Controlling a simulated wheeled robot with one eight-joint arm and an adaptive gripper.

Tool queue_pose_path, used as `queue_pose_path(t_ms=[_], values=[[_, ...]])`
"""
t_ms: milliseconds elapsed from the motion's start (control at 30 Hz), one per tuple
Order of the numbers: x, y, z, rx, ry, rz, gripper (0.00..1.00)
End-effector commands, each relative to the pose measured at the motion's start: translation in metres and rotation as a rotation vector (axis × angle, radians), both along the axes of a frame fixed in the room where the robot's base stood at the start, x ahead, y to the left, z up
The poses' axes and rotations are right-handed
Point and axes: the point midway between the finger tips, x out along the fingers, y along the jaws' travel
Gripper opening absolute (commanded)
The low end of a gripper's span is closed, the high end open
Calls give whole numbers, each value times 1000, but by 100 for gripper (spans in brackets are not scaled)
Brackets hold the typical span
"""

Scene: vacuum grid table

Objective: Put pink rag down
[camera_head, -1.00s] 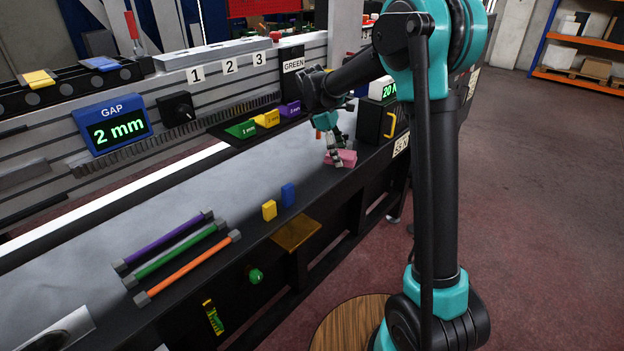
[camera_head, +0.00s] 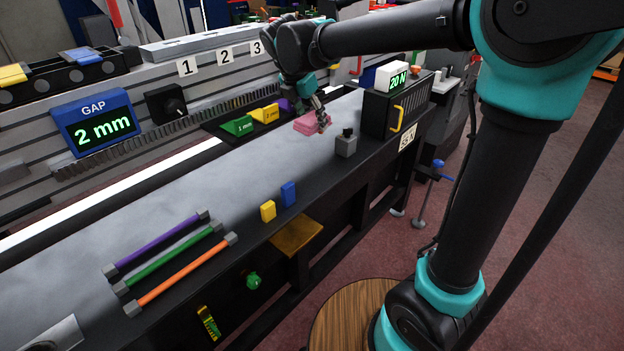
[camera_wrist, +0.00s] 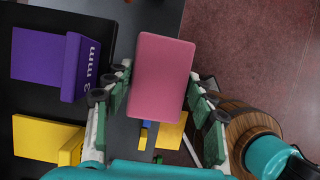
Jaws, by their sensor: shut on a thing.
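The pink rag (camera_head: 308,123) is a folded pink block held by my gripper (camera_head: 320,112). In the head view it hangs over the far part of the grey table (camera_head: 190,180), between the coloured gauge blocks and a small grey block. In the wrist view the pink rag (camera_wrist: 160,76) lies between the two fingers of my gripper (camera_wrist: 160,100). The fingers are shut on its sides. The gap between the rag and the table is hard to judge.
A small grey block (camera_head: 346,144) stands just right of the rag. A black box (camera_head: 396,105) with a yellow handle is beyond it. A green wedge (camera_head: 238,126) and yellow wedge (camera_head: 265,114) sit in a dark tray at left. Mid-table is clear.

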Motion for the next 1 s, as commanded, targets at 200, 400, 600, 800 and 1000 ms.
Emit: queue_pose_path(t_ms=[200, 400, 600, 800, 1000], values=[[0, 0, -55, 0, 0, -1, 24], [0, 0, -104, 0, 0, -2, 24], [0, 0, -149, 0, 0, -2, 24], [0, 0, -172, 0, 0, -2, 24], [1, 0, -193, 0, 1, -2, 24]])
